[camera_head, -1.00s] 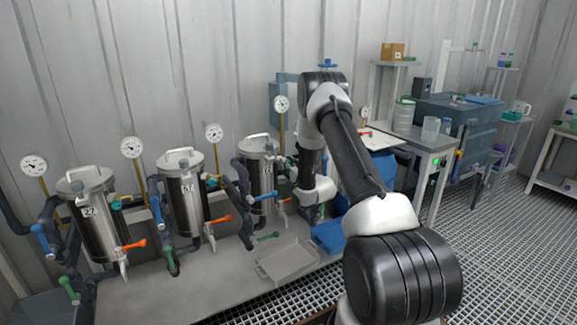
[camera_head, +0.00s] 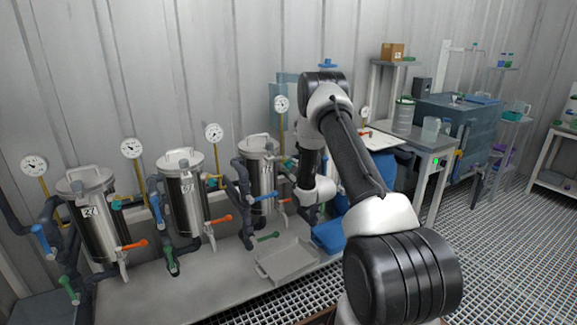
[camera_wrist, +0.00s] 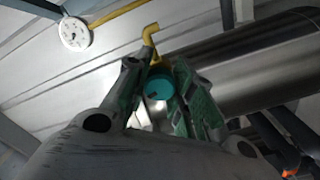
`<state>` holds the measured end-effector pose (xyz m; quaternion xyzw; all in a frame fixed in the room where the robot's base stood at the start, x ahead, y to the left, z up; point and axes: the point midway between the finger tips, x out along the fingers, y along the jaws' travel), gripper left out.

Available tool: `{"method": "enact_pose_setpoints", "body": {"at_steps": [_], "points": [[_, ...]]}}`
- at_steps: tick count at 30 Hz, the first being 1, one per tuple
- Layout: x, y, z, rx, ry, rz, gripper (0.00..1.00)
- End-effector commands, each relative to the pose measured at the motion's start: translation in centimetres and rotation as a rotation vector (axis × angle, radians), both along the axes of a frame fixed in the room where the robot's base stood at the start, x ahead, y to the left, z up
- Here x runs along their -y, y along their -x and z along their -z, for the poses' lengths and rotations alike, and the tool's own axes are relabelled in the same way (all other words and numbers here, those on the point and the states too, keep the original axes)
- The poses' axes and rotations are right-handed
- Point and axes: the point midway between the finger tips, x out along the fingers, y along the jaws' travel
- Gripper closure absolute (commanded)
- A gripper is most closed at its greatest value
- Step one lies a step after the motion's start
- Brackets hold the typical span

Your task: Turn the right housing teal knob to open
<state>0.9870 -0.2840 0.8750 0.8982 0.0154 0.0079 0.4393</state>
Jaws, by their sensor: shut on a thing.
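The right housing (camera_head: 262,178) is a shiny steel vessel with a lid handle, the rightmost of the row in the head view. In the wrist view its steel body (camera_wrist: 265,62) fills the upper right. The teal knob (camera_wrist: 158,88) shows round between the fingers of my gripper (camera_wrist: 157,76). My gripper is shut on the knob, a finger on each side. A yellow elbow pipe (camera_wrist: 150,38) rises just beyond it. In the head view my arm covers much of the grip. I cannot tell the knob's turn angle.
Two similar housings (camera_head: 186,198) (camera_head: 96,222) stand to the left, with blue, orange and green valve handles. A gauge (camera_head: 281,104) stands behind the right housing. A shallow grey tray (camera_head: 287,263) lies in front. A blue container (camera_head: 328,236) is close to my arm.

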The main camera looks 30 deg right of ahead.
Motion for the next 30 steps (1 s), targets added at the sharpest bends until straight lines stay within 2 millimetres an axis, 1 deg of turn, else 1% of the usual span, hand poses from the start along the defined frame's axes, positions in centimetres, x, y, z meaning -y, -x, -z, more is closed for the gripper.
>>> {"method": "enact_pose_setpoints", "body": {"at_steps": [1, 6, 12, 29, 30], "points": [[0.04, 0.13, 0.26, -0.005, 0.030, 0.002, 1.00], [0.05, 0.13, 0.26, -0.002, 0.124, 0.002, 1.00], [0.06, 0.14, 0.27, 0.000, 0.189, 0.002, 1.00], [0.09, 0.15, 0.28, 0.001, 0.216, 0.002, 1.00], [0.09, 0.15, 0.28, 0.001, 0.216, 0.002, 0.71]]}}
